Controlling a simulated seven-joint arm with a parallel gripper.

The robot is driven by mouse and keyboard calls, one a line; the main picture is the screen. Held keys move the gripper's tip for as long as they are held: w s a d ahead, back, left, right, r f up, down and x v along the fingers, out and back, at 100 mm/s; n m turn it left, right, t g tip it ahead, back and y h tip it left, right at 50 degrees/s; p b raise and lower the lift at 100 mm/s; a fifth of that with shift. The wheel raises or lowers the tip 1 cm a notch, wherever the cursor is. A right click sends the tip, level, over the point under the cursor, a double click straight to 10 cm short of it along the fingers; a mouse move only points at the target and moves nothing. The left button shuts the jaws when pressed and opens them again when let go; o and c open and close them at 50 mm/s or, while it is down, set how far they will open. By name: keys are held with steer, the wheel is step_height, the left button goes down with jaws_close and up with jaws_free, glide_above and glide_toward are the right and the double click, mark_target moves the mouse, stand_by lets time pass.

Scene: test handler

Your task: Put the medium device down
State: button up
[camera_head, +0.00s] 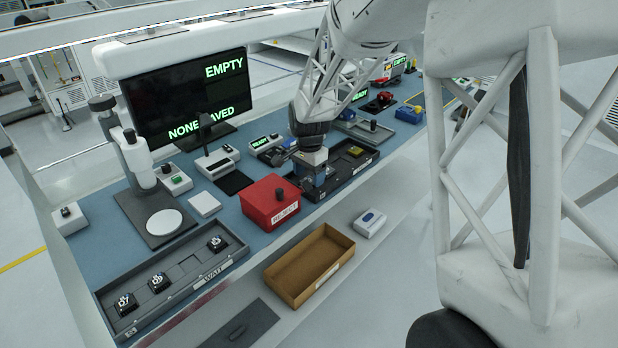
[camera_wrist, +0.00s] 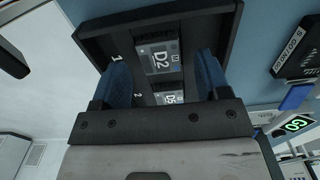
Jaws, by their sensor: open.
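My gripper (camera_head: 314,178) is over the left part of a dark slotted tray (camera_head: 343,178) on the blue bench. In the wrist view its two blue fingers (camera_wrist: 163,70) are open, one on each side of a grey device marked D2 and M (camera_wrist: 158,57). This device sits inside the dark tray (camera_wrist: 150,15), near the printed numeral 1, and looks level. I see gaps between it and the fingers. A second device (camera_wrist: 168,97) shows nearer the gripper palm, by the numeral 2, partly hidden. In the head view, my gripper hides the D2 device.
A red reject box (camera_head: 268,200) stands left of my gripper, close by. A cardboard bin (camera_head: 310,265) is in front. The WAIT tray (camera_head: 190,280) holds three dark devices. A microscope-like stand (camera_head: 140,170) and a monitor (camera_head: 185,95) are at left. Small instruments (camera_head: 217,163) line the back.

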mark_target(311, 182)
step_height(311, 182, up, 11)
steer(key=shift+f, duration=0.2)
stand_by(0.3)
stand_by(0.7)
steer(key=s+d+r+n, duration=0.1)
steer(key=s+d+r, duration=0.25)
steer(key=s, duration=0.35)
steer(key=s+d+r+n+t, duration=0.1)
steer(key=s+d+r+n, duration=0.1)
steer(key=s+d, duration=0.3)
steer(key=s+d+r+n, duration=0.1)
steer(key=s+d+r, duration=0.15)
steer(key=s, duration=0.55)
steer(key=s+d+f+n, duration=0.1)
steer(key=s+d+n, duration=0.1)
steer(key=s, duration=0.8)
steer(key=s+d+n+t, duration=0.1)
steer(key=s+d+n, duration=0.1)
steer(key=s, duration=0.8)
steer(key=shift+s+d+f+n+t, duration=0.3)
steer(key=shift+s+d+f+n, duration=0.1)
steer(key=shift+d, duration=0.4)
